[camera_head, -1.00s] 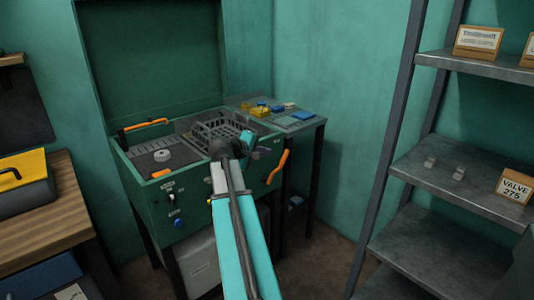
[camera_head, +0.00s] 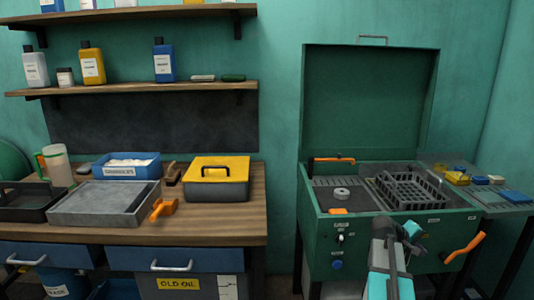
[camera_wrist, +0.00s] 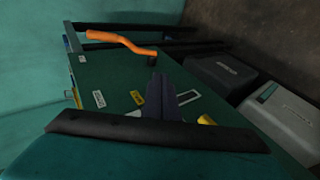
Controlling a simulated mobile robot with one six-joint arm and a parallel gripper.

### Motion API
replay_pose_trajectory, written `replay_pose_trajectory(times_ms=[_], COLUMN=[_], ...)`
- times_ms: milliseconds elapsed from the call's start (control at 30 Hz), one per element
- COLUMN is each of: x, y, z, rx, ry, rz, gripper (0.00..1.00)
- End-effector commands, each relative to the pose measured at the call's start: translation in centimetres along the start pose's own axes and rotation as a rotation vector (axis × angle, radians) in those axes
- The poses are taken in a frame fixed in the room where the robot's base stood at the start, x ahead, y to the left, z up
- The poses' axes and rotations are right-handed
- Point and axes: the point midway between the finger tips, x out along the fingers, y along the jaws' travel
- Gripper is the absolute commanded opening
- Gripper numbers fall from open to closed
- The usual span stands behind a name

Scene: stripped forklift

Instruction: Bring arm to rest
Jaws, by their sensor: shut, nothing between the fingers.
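My gripper (camera_head: 416,246) is at the end of my teal and grey arm, in front of the green parts washer (camera_head: 322,215) in the head view. It is small there and partly hidden by my own wrist. In the wrist view the dark fingers (camera_wrist: 168,95) are together with nothing held, over the washer's green front panel with its labels. The washer's lid (camera_head: 370,105) stands open. A dark basket (camera_head: 412,190) and a grey ring-shaped part (camera_head: 342,194) sit in its top. An orange handle (camera_head: 464,248) sticks out at its front right, also seen in the wrist view (camera_wrist: 115,40).
A wooden workbench (camera_head: 225,228) at left holds a grey tray (camera_head: 95,204), a blue bin (camera_head: 112,172) and a yellow-lidded toolbox (camera_head: 218,170). Shelves with bottles hang above. A side table (camera_head: 500,197) with small coloured parts stands right of the washer.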

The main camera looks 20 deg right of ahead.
Motion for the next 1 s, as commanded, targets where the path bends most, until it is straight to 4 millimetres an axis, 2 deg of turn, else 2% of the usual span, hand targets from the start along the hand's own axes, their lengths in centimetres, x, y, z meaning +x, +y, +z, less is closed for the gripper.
replay_pose_trajectory(times_ms=[33, 100, 467, 733, 1000], x=[-0.1, -0.2, -1.8, -4.1, -7.1], y=[-2.3, -5.2, -20.1, -31.2, -41.2], z=[-0.3, -0.6, -0.6, 1.5, 5.5], rx=[-0.008, -0.015, -0.055, -0.094, -0.135], ry=[0.003, 0.005, -0.005, -0.041, -0.105], rz=[-0.030, -0.070, -0.272, -0.424, -0.561], gripper=[0.00, 0.00, 0.00, 0.00, 0.00])
